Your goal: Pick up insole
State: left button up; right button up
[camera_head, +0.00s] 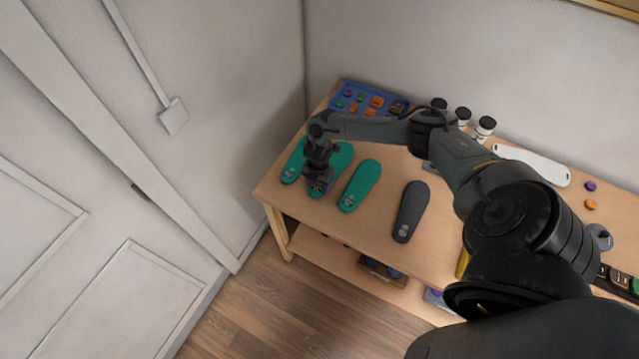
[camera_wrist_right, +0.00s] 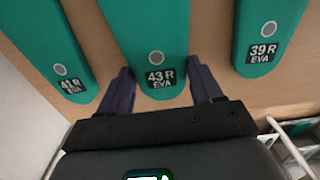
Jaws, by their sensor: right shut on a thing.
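Three green insoles lie side by side near the left end of the wooden table. My right gripper (camera_head: 317,178) is over the near, labelled end of the middle insole (camera_head: 344,154), partly covering it. In the right wrist view the fingers (camera_wrist_right: 160,80) are on either side of the insole marked 43 R EVA (camera_wrist_right: 155,30), shut on its end. The insole marked 41 R EVA (camera_wrist_right: 48,35) is to the left and the one marked 39 R EVA (camera_wrist_right: 268,25) to the right. A dark grey insole (camera_head: 411,212) lies farther right. My left gripper is not in view.
A blue tray (camera_head: 347,88) with coloured pieces is at the back left. Several white bottles with black caps (camera_head: 485,127) stand along the back, partly behind my arm. A long white piece (camera_head: 545,167) lies to the right. The wall is close behind.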

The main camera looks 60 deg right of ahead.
jog(key=r, duration=0.3)
jog(key=shift+s+r, duration=0.35)
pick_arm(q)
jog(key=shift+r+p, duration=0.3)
pick_arm(e)
jog(key=s+a+r, duration=0.2)
jog(key=s+r, duration=0.4)
jog(key=s, duration=0.4)
jog(key=shift+s+a+r, duration=0.2)
jog(key=shift+s+a, duration=0.05)
jog(key=shift+s, duration=0.1)
